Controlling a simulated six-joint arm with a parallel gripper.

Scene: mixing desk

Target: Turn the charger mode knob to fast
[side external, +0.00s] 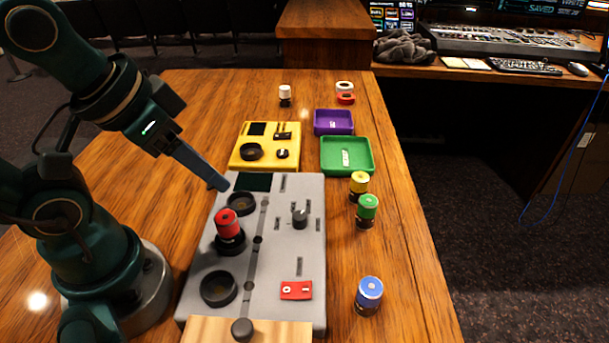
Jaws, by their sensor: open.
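A grey panel (270,285) lies on the wooden desk in front of my arm. A dark knob with a light pointer (299,218) stands on its right half, with small labels around it too small to read. A yellow box (238,160) behind it carries a smaller dark knob (282,153). I cannot tell by label which one is the charger mode knob. My gripper (220,186) is open and empty, seen nearly edge-on. Its tip is by the panel's far left corner, left of and apart from both knobs.
A red-topped cylinder (227,222) stands in a panel socket, with empty sockets nearby. A red switch (296,290) is at the front right. Yellow (359,184), green (367,208) and blue (369,293) cylinders stand right of the panel. Purple (333,132) and green (328,168) trays lie behind.

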